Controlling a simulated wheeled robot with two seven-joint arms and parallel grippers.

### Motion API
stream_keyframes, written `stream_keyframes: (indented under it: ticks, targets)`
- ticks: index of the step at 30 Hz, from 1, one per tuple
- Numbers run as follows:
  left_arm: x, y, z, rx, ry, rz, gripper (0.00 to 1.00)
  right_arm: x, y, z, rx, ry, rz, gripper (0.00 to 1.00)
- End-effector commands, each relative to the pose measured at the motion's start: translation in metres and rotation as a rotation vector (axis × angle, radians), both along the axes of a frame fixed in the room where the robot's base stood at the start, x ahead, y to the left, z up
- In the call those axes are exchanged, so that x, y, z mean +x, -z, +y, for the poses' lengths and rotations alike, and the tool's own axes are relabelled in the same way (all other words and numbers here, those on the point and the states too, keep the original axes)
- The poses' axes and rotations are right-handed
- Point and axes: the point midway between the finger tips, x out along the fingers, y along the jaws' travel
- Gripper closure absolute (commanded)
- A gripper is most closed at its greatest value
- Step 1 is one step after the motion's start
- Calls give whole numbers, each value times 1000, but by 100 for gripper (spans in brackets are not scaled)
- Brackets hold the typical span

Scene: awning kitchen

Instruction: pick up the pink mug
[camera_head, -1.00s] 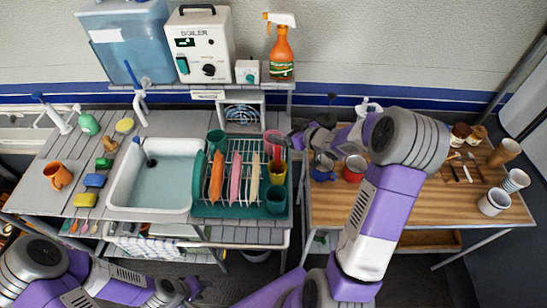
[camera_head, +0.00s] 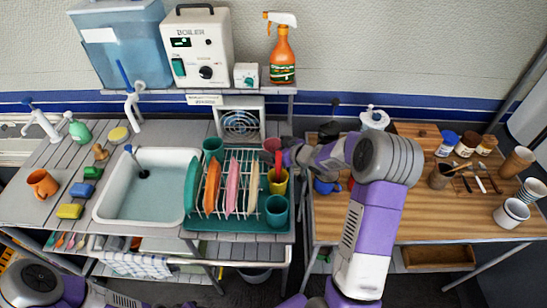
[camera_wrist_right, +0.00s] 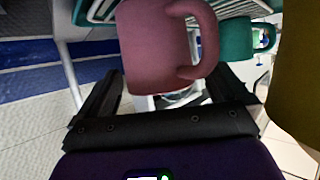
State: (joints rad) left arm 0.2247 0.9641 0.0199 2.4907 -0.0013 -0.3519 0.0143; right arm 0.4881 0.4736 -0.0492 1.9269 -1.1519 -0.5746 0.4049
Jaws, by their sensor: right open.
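The pink mug (camera_head: 271,144) stands at the back right of the green dish rack (camera_head: 236,223) in the head view, partly hidden. In the right wrist view the pink mug (camera_wrist_right: 150,40) is large, its handle to the right. My right gripper (camera_head: 281,157) is close beside it, coming from the right. In the wrist view my right gripper (camera_wrist_right: 165,78) is open, its dark fingers spread to either side of the mug's near end. I cannot tell if they touch it. My left arm shows at the bottom left, its gripper out of frame.
A yellow mug (camera_head: 277,182) and a teal mug (camera_head: 276,211) stand just in front of the pink mug. Another teal mug (camera_head: 213,147) is at the rack's back left. Plates (camera_head: 233,183) fill the rack's middle. A blue mug (camera_head: 327,186) stands on the wooden table (camera_head: 420,226).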

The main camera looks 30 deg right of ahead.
Motion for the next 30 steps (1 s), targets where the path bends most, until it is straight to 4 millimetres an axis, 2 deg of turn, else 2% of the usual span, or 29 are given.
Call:
stream_keyframes:
  ticks: [4, 11, 21, 30]
  targets:
    - [0, 4, 0, 0, 0, 0, 57, 13, 7, 3, 1, 0, 0, 0]
    - [0, 4, 0, 0, 0, 0, 57, 14, 7, 3, 0, 1, 0, 0]
    - [0, 4, 0, 0, 0, 0, 57, 14, 7, 3, 0, 1, 0, 51]
    - [0, 1, 0, 0, 0, 0, 57, 14, 0, 3, 0, 1, -1, 52]
